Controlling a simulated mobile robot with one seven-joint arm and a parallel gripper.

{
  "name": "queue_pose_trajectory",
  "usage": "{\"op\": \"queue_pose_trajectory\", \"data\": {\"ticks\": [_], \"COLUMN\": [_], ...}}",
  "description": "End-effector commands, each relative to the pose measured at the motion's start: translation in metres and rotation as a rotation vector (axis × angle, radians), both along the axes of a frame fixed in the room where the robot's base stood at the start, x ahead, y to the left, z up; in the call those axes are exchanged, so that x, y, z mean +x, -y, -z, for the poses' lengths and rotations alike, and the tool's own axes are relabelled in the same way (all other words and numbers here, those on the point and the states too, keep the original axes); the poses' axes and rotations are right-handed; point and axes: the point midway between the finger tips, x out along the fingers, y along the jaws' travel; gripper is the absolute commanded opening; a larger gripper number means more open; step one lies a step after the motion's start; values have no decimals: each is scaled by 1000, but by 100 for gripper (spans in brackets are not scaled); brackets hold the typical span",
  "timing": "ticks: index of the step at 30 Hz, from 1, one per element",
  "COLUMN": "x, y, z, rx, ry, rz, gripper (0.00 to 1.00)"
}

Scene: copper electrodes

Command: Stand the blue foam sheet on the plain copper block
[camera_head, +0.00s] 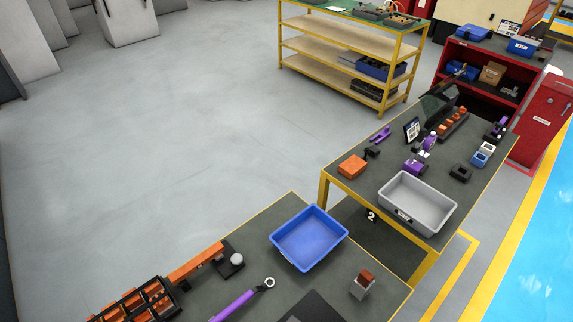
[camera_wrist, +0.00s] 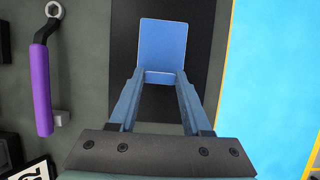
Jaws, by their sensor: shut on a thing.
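My gripper (camera_wrist: 161,76) shows in the wrist view, its two fingers closed on the near end of the blue foam sheet (camera_wrist: 163,42). The sheet extends away from the fingertips over a black mat (camera_wrist: 209,40). Whether the sheet touches the mat is unclear. In the head view a small copper-brown block (camera_head: 367,276) sits on a grey piece (camera_head: 361,291) near the right edge of the near table. I cannot tell whether it is the plain copper block. No copper block shows in the wrist view, and neither my gripper nor the sheet shows in the head view.
The black mat (camera_head: 312,308) lies at the near table's front. A purple-handled ring tool (camera_head: 238,301) lies left of it, also in the wrist view (camera_wrist: 41,90). A blue tray (camera_head: 345,237) stands behind. An orange-and-black rack (camera_head: 140,302) is at left. A grey tray (camera_head: 453,213) is on the farther table.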

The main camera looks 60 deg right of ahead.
Motion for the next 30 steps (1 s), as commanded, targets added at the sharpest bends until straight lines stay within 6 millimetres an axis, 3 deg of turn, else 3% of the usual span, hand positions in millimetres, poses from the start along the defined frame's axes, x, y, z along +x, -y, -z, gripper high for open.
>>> {"op": "queue_pose_trajectory", "data": {"ticks": [3,4,8,20,30], "x": [0,0,0,1,6], "y": [0,0,0,-1,-24], "z": [3,2,2,-4,-58], "rx": [0,0,0,0,-1], "ry": [0,0,0,1,4], "rz": [0,0,0,-1,-3], "gripper": [0,54,77,78,78]}}
